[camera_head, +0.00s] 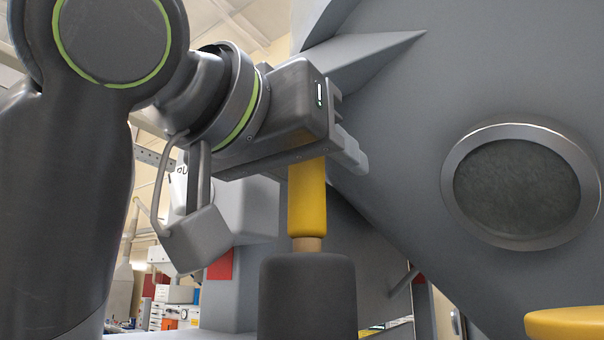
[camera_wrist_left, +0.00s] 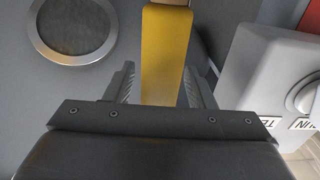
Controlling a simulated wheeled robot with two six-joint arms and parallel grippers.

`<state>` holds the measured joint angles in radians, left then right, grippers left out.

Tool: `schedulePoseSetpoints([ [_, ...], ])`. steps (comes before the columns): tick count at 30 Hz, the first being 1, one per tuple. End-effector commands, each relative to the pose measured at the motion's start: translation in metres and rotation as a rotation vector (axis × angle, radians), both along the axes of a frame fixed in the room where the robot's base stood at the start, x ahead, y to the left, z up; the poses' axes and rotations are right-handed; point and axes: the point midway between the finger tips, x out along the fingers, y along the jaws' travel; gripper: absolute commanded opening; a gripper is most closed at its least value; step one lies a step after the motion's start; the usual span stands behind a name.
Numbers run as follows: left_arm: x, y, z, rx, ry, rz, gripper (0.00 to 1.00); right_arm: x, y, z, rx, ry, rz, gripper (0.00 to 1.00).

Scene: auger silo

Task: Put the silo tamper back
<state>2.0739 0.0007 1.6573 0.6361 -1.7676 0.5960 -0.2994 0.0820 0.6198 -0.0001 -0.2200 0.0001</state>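The silo tamper has a yellow handle (camera_head: 307,197), a short wooden neck (camera_head: 307,243) and a thick dark grey head (camera_head: 307,295). It stands upright with the head down; the head's lower end is cut off by the frame. Whether the head rests on anything cannot be seen. My right gripper is not in view.
The large grey silo wall (camera_head: 420,130) slopes down on the right, with a round window (camera_head: 520,187). A yellow rounded part (camera_head: 565,322) shows at the lower right. A light grey box with a knob (camera_wrist_left: 305,95) and lettered labels stands beside the gripper. Shelves show far behind.

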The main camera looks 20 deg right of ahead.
Motion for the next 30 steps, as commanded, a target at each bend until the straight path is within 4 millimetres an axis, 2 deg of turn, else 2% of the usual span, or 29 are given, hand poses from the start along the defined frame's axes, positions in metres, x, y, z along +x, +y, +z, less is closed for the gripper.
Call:
schedulePoseSetpoints([
  [8,-0.001,0.001,0.004,-0.001,-0.001,0.001,0.49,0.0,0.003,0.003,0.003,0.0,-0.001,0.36],
  [22,-0.056,0.072,0.0,-0.003,-0.004,0.004,0.49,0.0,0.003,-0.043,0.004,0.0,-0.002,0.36],
  [30,-0.073,0.093,0.002,0.0,0.0,0.001,0.49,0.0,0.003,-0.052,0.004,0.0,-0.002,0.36],
])
